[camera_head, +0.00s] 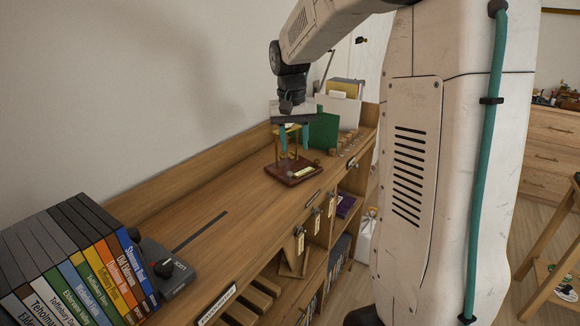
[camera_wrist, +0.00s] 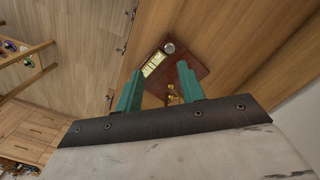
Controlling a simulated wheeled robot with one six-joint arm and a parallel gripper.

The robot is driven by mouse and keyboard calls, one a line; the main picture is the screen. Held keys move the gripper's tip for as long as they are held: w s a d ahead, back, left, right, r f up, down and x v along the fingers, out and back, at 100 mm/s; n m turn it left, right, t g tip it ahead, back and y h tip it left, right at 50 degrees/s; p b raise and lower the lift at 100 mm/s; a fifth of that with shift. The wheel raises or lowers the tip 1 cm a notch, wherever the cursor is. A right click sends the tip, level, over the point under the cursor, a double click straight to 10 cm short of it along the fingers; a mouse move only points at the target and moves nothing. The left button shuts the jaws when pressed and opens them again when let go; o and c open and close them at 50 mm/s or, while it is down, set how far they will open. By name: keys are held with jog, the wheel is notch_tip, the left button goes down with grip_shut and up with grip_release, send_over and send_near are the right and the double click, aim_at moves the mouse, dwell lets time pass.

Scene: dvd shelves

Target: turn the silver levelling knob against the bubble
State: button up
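A dark reddish wooden base (camera_head: 288,179) with brass posts stands on the counter top; it also shows in the wrist view (camera_wrist: 190,62). A round silver knob (camera_wrist: 169,48) sits near one corner of the base. Beside it is a pale yellowish strip (camera_wrist: 154,64), apparently the level; I cannot make out its bubble. Brass parts (camera_wrist: 172,93) show between my fingers. My gripper (camera_head: 295,150) points down over the base, its teal fingers apart and empty. In the wrist view the knob lies beyond my fingertips (camera_wrist: 160,69), and I see no contact with it.
A green panel (camera_head: 324,128) and several small wooden blocks (camera_head: 349,141) stand behind the base. The counter between (camera_head: 225,205) is largely clear.

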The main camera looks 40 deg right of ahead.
aim_at(290, 172)
jog(key=n, duration=0.4)
jog(key=shift+w+a, duration=0.25)
jog(key=shift+a, duration=0.15)
jog(key=n, duration=0.3)
jog(key=shift+w+a+f, duration=0.1)
jog(key=shift+f, duration=0.05)
notch_tip(290, 172, down, 8)
jog(key=shift+r, duration=0.2)
grip_shut()
